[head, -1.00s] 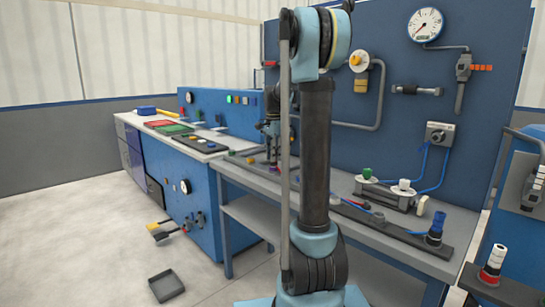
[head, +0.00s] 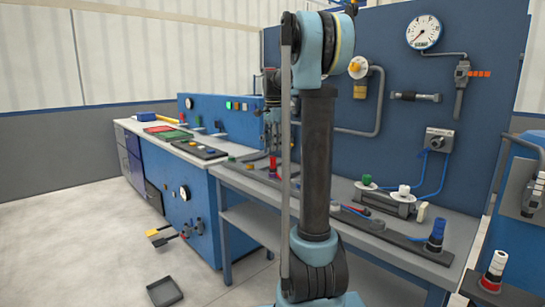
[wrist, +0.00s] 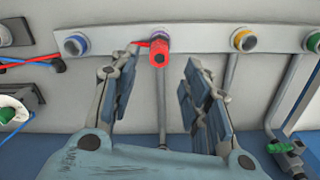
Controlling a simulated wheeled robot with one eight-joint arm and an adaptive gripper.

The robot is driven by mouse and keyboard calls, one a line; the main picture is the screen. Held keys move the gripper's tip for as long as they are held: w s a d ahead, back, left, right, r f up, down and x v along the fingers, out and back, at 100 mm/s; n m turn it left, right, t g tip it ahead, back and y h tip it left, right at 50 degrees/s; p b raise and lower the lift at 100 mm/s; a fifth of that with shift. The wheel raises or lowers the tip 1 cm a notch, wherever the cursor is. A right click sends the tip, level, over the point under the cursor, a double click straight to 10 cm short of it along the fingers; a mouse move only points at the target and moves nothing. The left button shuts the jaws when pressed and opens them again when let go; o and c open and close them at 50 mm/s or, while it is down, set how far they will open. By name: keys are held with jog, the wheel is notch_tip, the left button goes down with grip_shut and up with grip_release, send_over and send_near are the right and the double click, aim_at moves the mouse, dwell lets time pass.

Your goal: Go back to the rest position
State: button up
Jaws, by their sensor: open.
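My gripper (wrist: 160,78) is open and empty in the wrist view, its two padded fingers spread apart. A red pipe piece (wrist: 160,50) stands beyond the fingertips on a purple-ringed spot of the light rail (wrist: 115,40). No finger appears closed on it. In the head view my gripper (head: 271,130) hangs above the bench, partly hidden behind my arm. The red piece (head: 272,168) shows below it on the bench's rail.
The wrist view shows blue (wrist: 76,44) and yellow (wrist: 243,40) ringed spots. A blue stack (head: 436,236) and a white-red stack (head: 495,267) stand at the right in the head view. A blue panel (head: 400,130) with a gauge rises behind the bench.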

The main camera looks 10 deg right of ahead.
jog(key=s+f+n+t, duration=0.15)
jog(key=s+n, duration=0.25)
jog(key=s, duration=0.7)
jog(key=s+f+n, duration=0.3)
jog(key=s, duration=0.8)
jog(key=s+f+n, duration=0.7)
jog(key=s+f, duration=1)
jog(key=f, duration=0.1)
jog(key=shift+a+f+t, duration=0.15)
jog(key=shift+t, duration=0.2)
